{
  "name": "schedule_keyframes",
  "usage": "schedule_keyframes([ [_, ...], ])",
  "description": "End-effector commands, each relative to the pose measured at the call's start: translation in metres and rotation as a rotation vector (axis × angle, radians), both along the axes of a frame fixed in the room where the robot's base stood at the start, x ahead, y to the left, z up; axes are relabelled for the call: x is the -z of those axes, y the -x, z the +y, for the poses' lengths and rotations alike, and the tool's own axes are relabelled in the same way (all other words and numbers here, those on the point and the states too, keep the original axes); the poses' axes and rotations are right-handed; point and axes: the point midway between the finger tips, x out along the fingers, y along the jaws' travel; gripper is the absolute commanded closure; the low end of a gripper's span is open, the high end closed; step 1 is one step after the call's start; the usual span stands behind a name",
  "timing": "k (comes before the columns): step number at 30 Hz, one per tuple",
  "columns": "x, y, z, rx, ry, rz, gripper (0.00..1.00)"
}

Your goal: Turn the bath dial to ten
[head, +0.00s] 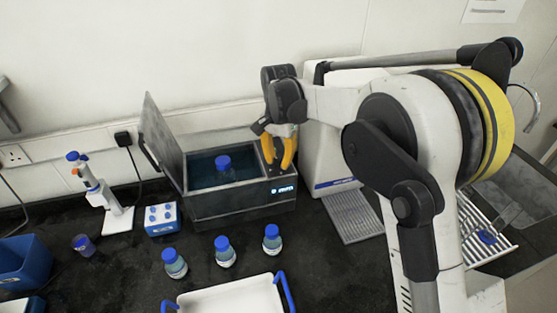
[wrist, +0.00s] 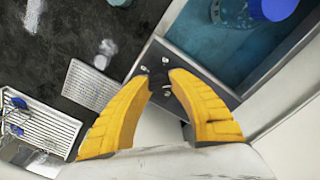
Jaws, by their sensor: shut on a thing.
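The water bath (head: 215,207) is a grey metal box on the dark bench, with its lid (head: 160,140) standing open at the left. A blue-capped bottle (head: 224,167) stands in its blue water. A lit display (head: 283,190) is on the front right of the bath; its reading is too small to make out. My gripper (head: 279,165) points down over the bath's right-hand panel. In the wrist view its yellow fingertips are closed on the small black bath dial (wrist: 158,78). The fingers hide the dial in the head view, and I cannot read its setting.
Several blue-capped bottles (head: 224,252) stand in front of the bath, before a white tray (head: 230,300) with blue handles. A pipette stand (head: 118,218) and a blue rack (head: 161,219) are at the left. A white machine (head: 328,160) stands close on the right.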

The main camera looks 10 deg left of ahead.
Motion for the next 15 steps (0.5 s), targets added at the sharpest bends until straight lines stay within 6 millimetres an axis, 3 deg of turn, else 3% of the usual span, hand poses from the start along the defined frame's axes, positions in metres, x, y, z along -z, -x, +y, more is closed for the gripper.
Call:
schedule_keyframes([
  [15,-0.0004,-0.0003,0.0001,0.092,-0.001,-0.001,1.00],
])
